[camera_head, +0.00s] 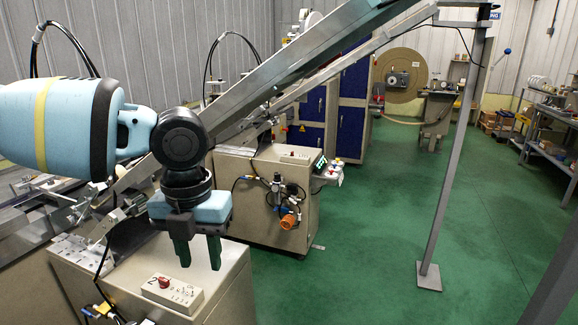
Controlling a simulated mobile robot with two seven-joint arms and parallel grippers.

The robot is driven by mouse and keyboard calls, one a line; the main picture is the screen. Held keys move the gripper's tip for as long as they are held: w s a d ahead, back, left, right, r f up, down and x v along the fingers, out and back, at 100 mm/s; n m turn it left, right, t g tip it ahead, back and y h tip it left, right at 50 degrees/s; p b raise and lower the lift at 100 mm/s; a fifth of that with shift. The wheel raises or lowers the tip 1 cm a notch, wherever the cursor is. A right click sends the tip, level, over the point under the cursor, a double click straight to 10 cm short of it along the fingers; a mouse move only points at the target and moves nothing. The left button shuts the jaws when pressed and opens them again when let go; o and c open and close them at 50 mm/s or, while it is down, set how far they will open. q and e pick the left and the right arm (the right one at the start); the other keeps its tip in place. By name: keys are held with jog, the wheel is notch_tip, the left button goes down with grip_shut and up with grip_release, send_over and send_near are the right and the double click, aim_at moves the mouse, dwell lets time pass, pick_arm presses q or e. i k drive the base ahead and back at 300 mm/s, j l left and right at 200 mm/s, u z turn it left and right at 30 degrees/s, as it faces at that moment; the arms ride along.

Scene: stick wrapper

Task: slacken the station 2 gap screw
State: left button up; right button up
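The station 2 cabinet (225,301) stands at the lower left. A cream control box (178,300) with a red button and a "2" mark sits on its front top edge. Small metal fittings (108,224) stand on the machine left of my gripper; I cannot tell which part is the gap screw, and my arm and gripper may hide it. My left gripper (198,258) points down above and behind the control box. Its two dark fingers are apart with nothing between them. My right gripper is not in view.
A sloping metal conveyor rail (300,63) crosses above and behind my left arm. A second cabinet (263,212) with hoses and fittings stands beyond. A shelf bench (551,128) is at right.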

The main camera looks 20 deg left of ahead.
aim_at(27, 178)
jog(key=i+j, duration=0.1)
jog(key=j, duration=0.45)
jog(key=i+j, duration=0.1)
jog(key=j, duration=0.5)
jog(key=i+j, duration=0.1)
jog(key=j, duration=0.45)
jog(key=i+j, duration=0.1)
jog(key=j, duration=0.45)
jog(key=i+j, duration=0.1)
jog(key=j, duration=1.05)
jog(key=i+j, duration=0.15)
jog(key=j, duration=0.4)
jog(key=i+j, duration=0.1)
jog(key=j, duration=0.45)
